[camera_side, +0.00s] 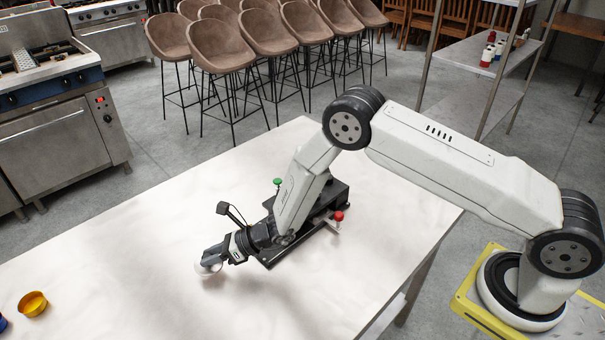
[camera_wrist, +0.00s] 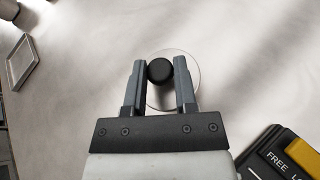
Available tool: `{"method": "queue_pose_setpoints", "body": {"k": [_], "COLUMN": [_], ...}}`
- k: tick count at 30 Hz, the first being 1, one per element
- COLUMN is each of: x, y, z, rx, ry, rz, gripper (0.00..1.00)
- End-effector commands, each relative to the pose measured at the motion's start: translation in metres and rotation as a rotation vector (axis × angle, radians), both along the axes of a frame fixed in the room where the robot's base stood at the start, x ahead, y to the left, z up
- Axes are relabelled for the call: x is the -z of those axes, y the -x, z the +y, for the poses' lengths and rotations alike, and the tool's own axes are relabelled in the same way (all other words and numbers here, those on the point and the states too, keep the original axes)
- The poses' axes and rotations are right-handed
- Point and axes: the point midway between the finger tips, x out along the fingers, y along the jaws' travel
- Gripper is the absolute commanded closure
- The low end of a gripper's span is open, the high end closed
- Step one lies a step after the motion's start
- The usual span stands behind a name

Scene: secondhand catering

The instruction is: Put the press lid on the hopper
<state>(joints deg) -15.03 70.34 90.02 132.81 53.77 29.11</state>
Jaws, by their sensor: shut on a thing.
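The press lid (camera_wrist: 188,75) is a pale, clear-looking disc with a black knob (camera_wrist: 160,71) on top. My gripper (camera_wrist: 159,75) has its two fingers shut on the knob, with the disc beyond the fingertips. In the side view my gripper (camera_side: 211,258) is low over the table left of the black machine, and the lid (camera_side: 207,269) shows as a pale round edge beneath it. I cannot tell whether the lid touches the table. I cannot make out a hopper for certain; my arm hides much of the machine.
The black machine base (camera_side: 269,258) carries a green knob (camera_side: 277,182) and a red knob (camera_side: 338,216). A panel marked "FREE" (camera_wrist: 275,165) with a yellow part (camera_wrist: 303,156) is at the wrist view's lower right. A yellow cup (camera_side: 33,303) stands far left. The table (camera_side: 120,260) between is clear.

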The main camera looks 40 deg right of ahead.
Motion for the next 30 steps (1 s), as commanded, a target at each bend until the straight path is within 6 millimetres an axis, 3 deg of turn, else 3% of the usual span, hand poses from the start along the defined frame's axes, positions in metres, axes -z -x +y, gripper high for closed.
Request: {"method": "queue_pose_setpoints", "body": {"k": [7,22,23,25,30], "x": [0.022,0.027,0.026,0.026,0.026], "y": [0.001,0.0,0.0,0.0,0.0], "z": [0.0,0.0,0.0,0.0,0.0], "rx": [-0.001,0.0,0.0,0.0,0.0], "ry": [0.0,0.0,0.0,0.0,0.0], "rz": [0.001,0.0,0.0,0.0,0.0], "gripper": [1.0,1.0,0.55,0.33,0.29]}}
